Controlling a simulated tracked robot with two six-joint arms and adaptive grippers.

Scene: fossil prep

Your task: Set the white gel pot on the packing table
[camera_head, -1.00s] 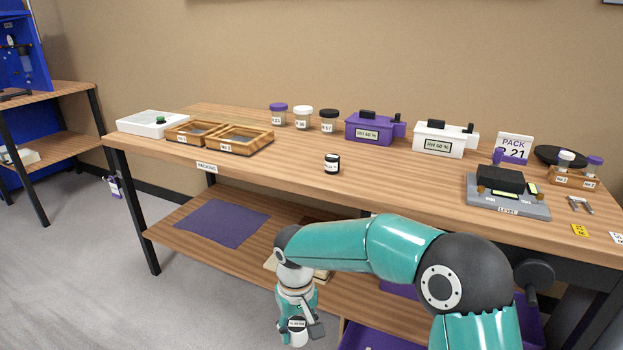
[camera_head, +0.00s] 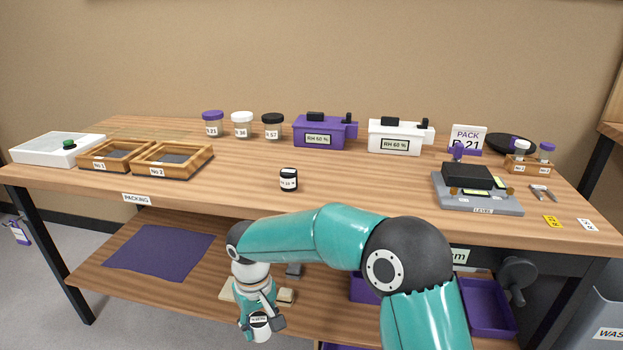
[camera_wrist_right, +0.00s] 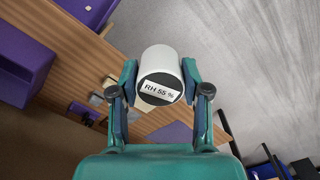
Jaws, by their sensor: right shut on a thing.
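The white gel pot (camera_head: 261,333) is in my right gripper (camera_head: 263,324), in front of the packing table (camera_head: 350,190) and well below its top. In the right wrist view the pot (camera_wrist_right: 158,60) is a white cylinder with a dark end labelled "RH 55 %". The fingers of my right gripper (camera_wrist_right: 160,88) press on both its sides. The table has a wooden top and a "PACKING" label (camera_head: 137,199) on its front edge. My left gripper is not in view.
A small black pot (camera_head: 289,180) stands near the table's front edge. Wooden trays (camera_head: 172,159) are at left, jars (camera_head: 242,125) and purple and white boxes (camera_head: 400,137) behind, a levelling device (camera_head: 478,190) at right. The middle tabletop around the black pot is clear. A lower shelf (camera_head: 205,288) runs underneath.

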